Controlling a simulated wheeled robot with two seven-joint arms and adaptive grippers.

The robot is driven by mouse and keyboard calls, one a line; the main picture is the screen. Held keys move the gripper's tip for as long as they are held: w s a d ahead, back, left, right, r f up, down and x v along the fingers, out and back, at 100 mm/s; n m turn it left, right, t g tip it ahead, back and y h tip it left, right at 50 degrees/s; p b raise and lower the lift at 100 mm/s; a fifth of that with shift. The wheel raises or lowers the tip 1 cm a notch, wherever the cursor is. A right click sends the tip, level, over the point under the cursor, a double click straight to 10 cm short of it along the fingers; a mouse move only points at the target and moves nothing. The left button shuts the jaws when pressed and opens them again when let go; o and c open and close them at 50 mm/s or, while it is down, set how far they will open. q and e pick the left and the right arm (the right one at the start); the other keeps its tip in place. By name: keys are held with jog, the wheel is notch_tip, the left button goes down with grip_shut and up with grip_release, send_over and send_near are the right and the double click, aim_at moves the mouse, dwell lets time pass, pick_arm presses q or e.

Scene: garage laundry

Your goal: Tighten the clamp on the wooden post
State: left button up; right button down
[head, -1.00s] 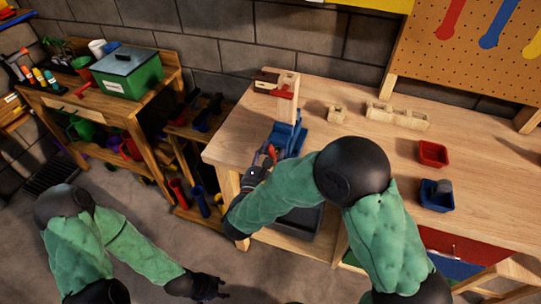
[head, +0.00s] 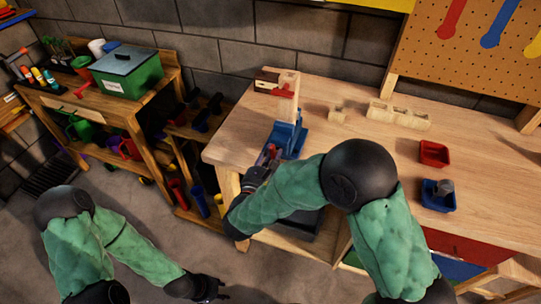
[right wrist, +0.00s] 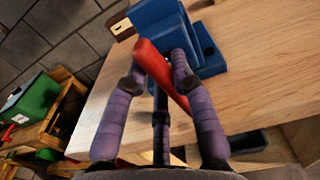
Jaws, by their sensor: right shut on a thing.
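The wooden post (head: 288,84) stands upright in a blue holder (head: 289,138) near the bench's left end. A red and brown clamp (head: 275,88) sits around or against the post's upper part; I cannot tell its tightness. My right gripper (head: 268,157) is beside the holder's near side, below the clamp. In the right wrist view, its purple fingers (right wrist: 160,85) are shut on a red bar (right wrist: 152,58), in front of the blue holder (right wrist: 160,22). Whether the bar joins the holder is hidden. My left gripper (head: 212,287) hangs low over the floor, its fingers unclear.
The wooden bench (head: 350,92) carries a pale block (head: 337,113), a pale slotted rack (head: 398,115), a red tray (head: 433,153) and a blue tray (head: 438,198). A green box (head: 127,72) stands on the left table. The bench between post and trays is mostly clear.

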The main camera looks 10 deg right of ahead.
jog(key=shift+r, duration=0.35)
jog(key=c, duration=1.1)
grip_release()
jog(key=shift+d, duration=0.1)
jog(key=shift+f, duration=0.1)
jog(key=shift+s, duration=0.15)
jog(key=v, duration=1.1)
jog(key=shift+s+a, duration=0.25)
jog(key=shift+a, duration=0.1)
